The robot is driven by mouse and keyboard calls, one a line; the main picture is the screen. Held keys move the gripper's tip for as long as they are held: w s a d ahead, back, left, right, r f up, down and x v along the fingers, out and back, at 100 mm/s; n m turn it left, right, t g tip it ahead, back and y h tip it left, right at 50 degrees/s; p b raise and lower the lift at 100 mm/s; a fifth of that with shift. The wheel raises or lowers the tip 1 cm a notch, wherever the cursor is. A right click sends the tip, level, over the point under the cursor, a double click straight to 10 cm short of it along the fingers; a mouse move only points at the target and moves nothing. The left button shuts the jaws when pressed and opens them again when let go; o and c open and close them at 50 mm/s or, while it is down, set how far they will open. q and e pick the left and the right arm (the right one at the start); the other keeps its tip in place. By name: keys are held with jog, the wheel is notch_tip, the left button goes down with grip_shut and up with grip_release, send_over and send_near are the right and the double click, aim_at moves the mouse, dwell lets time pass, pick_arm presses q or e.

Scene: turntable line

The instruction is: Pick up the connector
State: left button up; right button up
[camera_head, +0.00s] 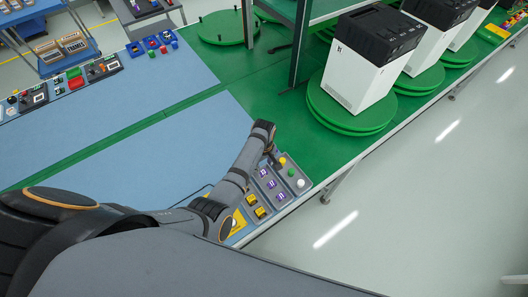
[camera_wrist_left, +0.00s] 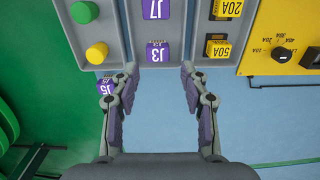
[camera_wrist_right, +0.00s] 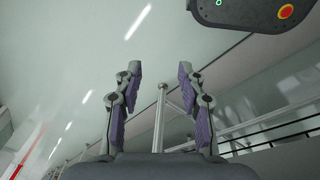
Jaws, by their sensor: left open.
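Purple connectors stand in a grey tray (camera_head: 290,203) on the bench. In the left wrist view, connector J3 (camera_wrist_left: 158,50) sits just beyond and between my left fingertips, with connector J7 (camera_wrist_left: 156,9) behind it. A third, J5 (camera_wrist_left: 103,84), shows at the tray's near edge, partly hidden by a finger; I cannot tell what it rests on. Purple connectors also show in the head view (camera_head: 271,184). My left gripper (camera_wrist_left: 158,76) is open and empty; in the head view it (camera_head: 274,158) is over the tray's far end. My right gripper (camera_wrist_right: 159,70) is open and empty, away from the bench.
Yellow fuses marked 20A and 50A (camera_wrist_left: 217,48) and round buttons, yellow (camera_wrist_left: 97,53) and green (camera_wrist_left: 83,12), share the tray. A yellow panel (camera_wrist_left: 275,38) adjoins it. White-and-black machines (camera_head: 362,75) stand on green turntables (camera_head: 345,122). The blue mat (camera_head: 150,130) is largely clear.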

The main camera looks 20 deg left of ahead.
aim_at(264, 173)
pick_arm(q)
jog(key=shift+w+a+r, duration=0.1)
jog(key=shift+w+r, duration=0.05)
jog(key=shift+w, duration=0.4)
pick_arm(e)
jog(key=s+f+b, duration=0.2)
jog(key=s, duration=0.4)
pick_arm(q)
jog(key=f+b, duration=0.1)
jog(key=f, duration=0.1)
jog(key=s+f+b, duration=0.1)
jog(key=f, duration=0.2)
jog(key=shift+s, duration=0.1)
jog(key=shift+w+f+b, duration=0.2)
jog(key=shift+f+b, duration=0.1)
jog(key=shift+b, duration=0.15)
notch_tip(264, 173, down, 4)
jog(key=b, duration=0.5)
jog(key=shift+f+b, duration=0.2)
jog(key=shift+b, duration=0.15)
jog(key=shift+w, duration=0.1)
jog(key=shift+r, duration=0.15)
jog(key=shift+c, duration=1.2)
jog(key=c, duration=0.4)
pick_arm(e)
notch_tip(264, 173, down, 8)
jog(key=w, duration=0.2)
jog(key=shift+w+d+f, duration=0.15)
jog(key=shift+w+d, duration=0.1)
jog(key=shift+w, duration=0.1)
